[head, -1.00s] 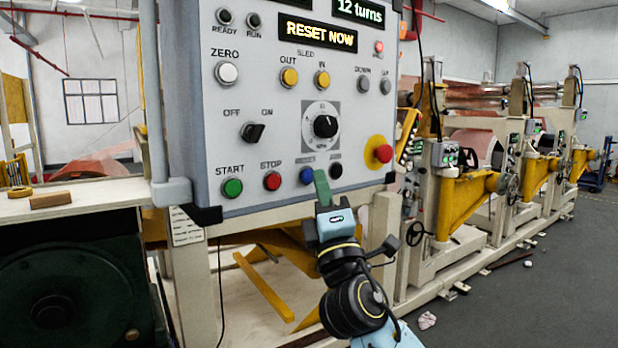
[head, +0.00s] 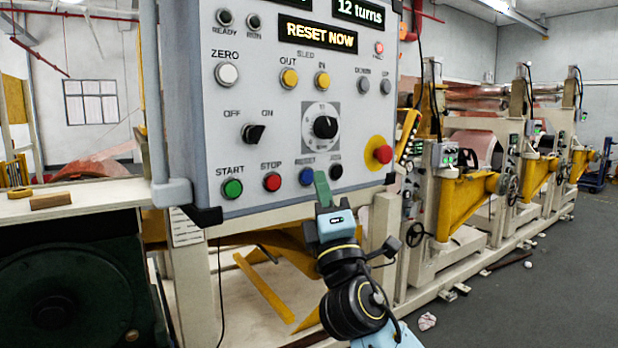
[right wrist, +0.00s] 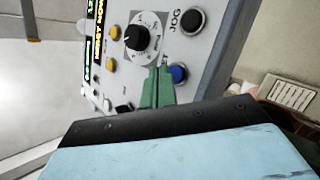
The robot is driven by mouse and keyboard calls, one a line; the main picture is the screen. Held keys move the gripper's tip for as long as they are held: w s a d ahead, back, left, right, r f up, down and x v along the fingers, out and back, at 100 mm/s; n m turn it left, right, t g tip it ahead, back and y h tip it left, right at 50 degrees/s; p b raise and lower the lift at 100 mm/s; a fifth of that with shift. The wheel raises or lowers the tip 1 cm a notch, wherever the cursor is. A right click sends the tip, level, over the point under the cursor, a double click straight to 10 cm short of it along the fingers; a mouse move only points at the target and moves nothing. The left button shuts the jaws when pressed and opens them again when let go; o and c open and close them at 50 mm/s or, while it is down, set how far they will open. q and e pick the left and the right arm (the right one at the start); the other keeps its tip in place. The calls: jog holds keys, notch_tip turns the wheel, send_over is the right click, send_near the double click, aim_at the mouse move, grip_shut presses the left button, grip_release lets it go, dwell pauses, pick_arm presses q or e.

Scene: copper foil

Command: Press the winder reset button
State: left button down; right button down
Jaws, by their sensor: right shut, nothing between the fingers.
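The grey control panel (head: 215,130) fills the middle of the head view, with a lit sign (head: 318,35) reading RESET NOW. The blue button (head: 306,176) is in its bottom row, between the red STOP button (head: 272,181) and a black button (head: 336,171); its small label is hard to read. My right gripper (head: 321,178) is shut and empty, its green fingers pointing up just right of the blue button. In the right wrist view the fingertips (right wrist: 158,72) are beside the blue button (right wrist: 179,74); I cannot tell whether they touch the panel. My left gripper is not in view.
A red emergency knob (head: 383,154) on a yellow base sticks out at the panel's right. The green START button (head: 232,188) is at lower left. A wooden bench (head: 100,198) stands at left.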

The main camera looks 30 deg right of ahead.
jog(key=shift+w, duration=0.2)
dwell(0.7)
jog(key=shift+w+a+h, duration=0.1)
jog(key=shift+w+h, duration=0.15)
jog(key=shift+h, duration=0.05)
jog(key=shift+w, duration=0.45)
dwell(0.6)
jog(key=shift+s, duration=0.9)
jog(key=shift+s+d+p, duration=0.25)
jog(key=shift+s+p, duration=0.05)
jog(key=shift+s, duration=0.95)
jog(key=shift+s+d+p, duration=0.25)
jog(key=shift+s, duration=1)
